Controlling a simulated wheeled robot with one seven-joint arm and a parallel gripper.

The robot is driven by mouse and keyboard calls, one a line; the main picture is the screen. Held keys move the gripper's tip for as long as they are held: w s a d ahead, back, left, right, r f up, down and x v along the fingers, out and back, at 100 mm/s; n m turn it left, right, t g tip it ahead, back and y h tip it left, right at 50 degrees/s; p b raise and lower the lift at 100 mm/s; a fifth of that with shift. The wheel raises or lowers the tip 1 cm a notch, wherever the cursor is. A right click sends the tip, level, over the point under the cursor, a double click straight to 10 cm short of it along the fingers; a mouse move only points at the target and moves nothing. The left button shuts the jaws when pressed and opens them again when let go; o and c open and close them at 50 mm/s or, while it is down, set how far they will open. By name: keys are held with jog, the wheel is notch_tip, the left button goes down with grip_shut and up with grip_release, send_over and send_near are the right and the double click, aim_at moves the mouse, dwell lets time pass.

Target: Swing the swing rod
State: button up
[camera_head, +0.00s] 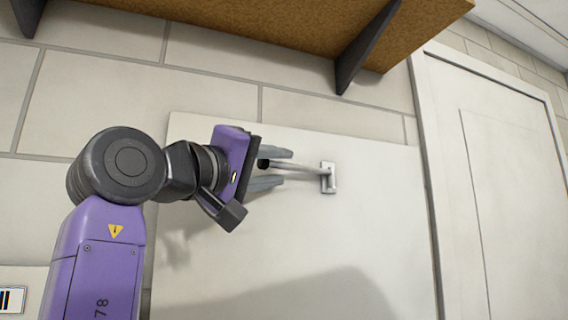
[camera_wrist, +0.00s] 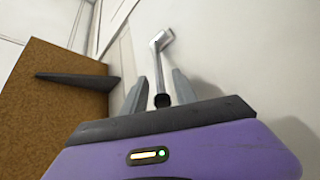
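The swing rod (camera_head: 300,169) is a thin metal rod with a dark tip, reaching left from a small wall bracket (camera_head: 328,178) on a pale panel. In the wrist view the rod (camera_wrist: 158,75) runs from its bracket (camera_wrist: 162,40) down to its dark end between my fingers. My gripper (camera_head: 287,168) is at the rod's free end, with one finger above and one below it in the head view. In the wrist view my gripper (camera_wrist: 158,90) is open, with a gap between the rod and each finger. No grip on the rod shows.
A brown shelf (camera_head: 270,25) with dark brackets (camera_head: 365,48) juts from the wall above my arm. It also shows at left in the wrist view (camera_wrist: 55,110). A white door (camera_head: 500,180) stands to the right. The pale panel (camera_head: 370,240) below the rod is clear.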

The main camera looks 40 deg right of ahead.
aim_at(300, 168)
jog(key=shift+x, duration=1.45)
jog(key=shift+c, duration=0.4)
grip_shut()
